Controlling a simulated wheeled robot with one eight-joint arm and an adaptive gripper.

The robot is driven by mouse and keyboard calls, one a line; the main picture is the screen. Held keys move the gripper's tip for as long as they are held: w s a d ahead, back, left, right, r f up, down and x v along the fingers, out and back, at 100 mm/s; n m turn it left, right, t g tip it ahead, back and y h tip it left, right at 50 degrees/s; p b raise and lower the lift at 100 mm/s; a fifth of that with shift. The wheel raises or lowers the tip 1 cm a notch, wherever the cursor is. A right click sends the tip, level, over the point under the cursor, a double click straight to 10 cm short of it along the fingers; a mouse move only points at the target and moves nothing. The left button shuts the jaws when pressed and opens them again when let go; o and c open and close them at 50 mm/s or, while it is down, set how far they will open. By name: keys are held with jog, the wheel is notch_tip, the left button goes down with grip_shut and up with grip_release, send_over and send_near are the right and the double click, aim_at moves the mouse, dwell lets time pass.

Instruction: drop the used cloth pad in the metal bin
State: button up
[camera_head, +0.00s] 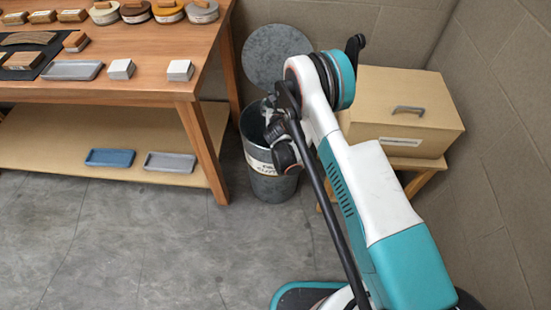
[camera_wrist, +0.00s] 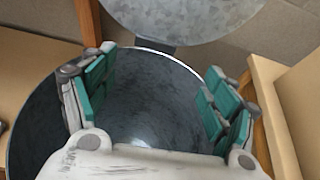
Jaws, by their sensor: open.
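The metal bin (camera_head: 265,184) stands on the floor beside the table's right leg, its round lid (camera_head: 276,56) raised behind it. In the wrist view the bin's open mouth (camera_wrist: 150,100) lies below my gripper (camera_wrist: 160,75), and the lid (camera_wrist: 185,15) is at the top. My gripper is open, its teal-padded fingers wide apart over the bin, with nothing between them. In the head view my arm hides most of the gripper and part of the bin mouth. I see no cloth pad in either view; a pale glint shows low inside the bin, and part of its bottom is hidden.
The wooden table (camera_head: 150,82) at left holds blocks, round pieces and a grey tray (camera_head: 72,70). Its lower shelf has a blue tray (camera_head: 109,158) and a grey tray (camera_head: 170,162). A wooden box (camera_head: 400,105) with a handle stands right of the bin. The front-left floor is clear.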

notch_tip(320, 180, up, 10)
dwell(0.7)
dwell(0.4)
